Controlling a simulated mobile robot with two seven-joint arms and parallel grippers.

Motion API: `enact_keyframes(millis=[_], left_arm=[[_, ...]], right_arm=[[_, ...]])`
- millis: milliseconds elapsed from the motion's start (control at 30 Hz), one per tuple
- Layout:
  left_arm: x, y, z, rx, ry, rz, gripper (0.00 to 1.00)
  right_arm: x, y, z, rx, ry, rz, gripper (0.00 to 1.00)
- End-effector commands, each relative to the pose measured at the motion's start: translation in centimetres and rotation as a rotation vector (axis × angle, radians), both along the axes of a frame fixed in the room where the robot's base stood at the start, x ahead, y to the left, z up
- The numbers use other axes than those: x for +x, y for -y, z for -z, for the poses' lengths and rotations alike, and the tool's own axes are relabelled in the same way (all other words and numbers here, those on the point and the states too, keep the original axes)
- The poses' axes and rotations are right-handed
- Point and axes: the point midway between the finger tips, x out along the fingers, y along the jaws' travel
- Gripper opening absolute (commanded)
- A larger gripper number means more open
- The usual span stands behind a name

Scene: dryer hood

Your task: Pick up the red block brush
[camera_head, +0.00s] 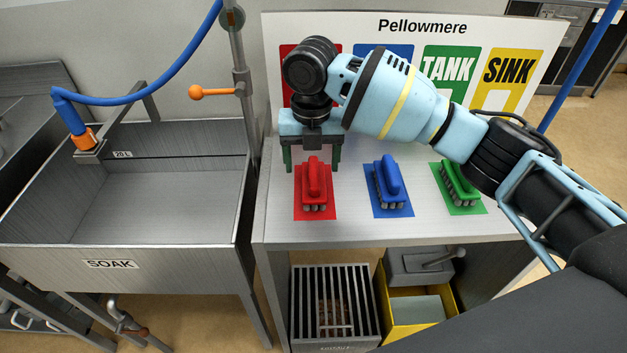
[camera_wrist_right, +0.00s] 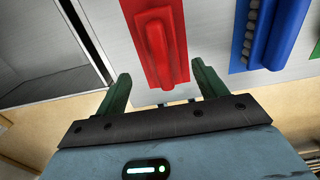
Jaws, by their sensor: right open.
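The red block brush (camera_head: 314,181) rests on a red mat (camera_head: 301,208) on the steel table, at the left of a row of brushes. It also shows in the right wrist view (camera_wrist_right: 158,50), with its long handle facing up. My right gripper (camera_head: 311,167) is open and empty. Its two green fingers are spread and point down, behind the red brush in the head view. In the right wrist view the fingertips (camera_wrist_right: 160,83) lie to either side of the line of the handle, close to its near end. My left gripper is not in view.
A blue brush (camera_head: 389,181) and a green brush (camera_head: 459,182) sit to the right on matching mats. A sign board (camera_head: 545,40) stands behind them. A deep soak sink (camera_head: 150,215) is at the left. A grate bin (camera_head: 335,300) and a yellow box (camera_head: 450,298) are below.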

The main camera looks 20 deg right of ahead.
Motion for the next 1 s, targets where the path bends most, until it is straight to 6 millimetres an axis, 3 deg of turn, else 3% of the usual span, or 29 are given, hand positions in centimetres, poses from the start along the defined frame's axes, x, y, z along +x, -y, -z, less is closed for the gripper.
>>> enact_keyframes(millis=[267, 600, 900, 1000], left_arm=[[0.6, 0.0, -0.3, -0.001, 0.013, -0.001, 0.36], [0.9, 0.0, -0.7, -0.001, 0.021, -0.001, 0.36], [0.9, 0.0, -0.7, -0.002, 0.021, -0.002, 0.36], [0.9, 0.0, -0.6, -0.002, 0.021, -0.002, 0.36]], right_arm=[[0.1, 0.1, 1.2, 0.000, 0.001, 0.002, 0.71], [0.2, 0.5, 5.4, 0.001, 0.001, 0.000, 0.71], [0.2, 0.5, 5.9, 0.000, 0.003, 0.000, 0.71], [0.2, 0.5, 5.9, 0.000, 0.003, 0.000, 0.59]])
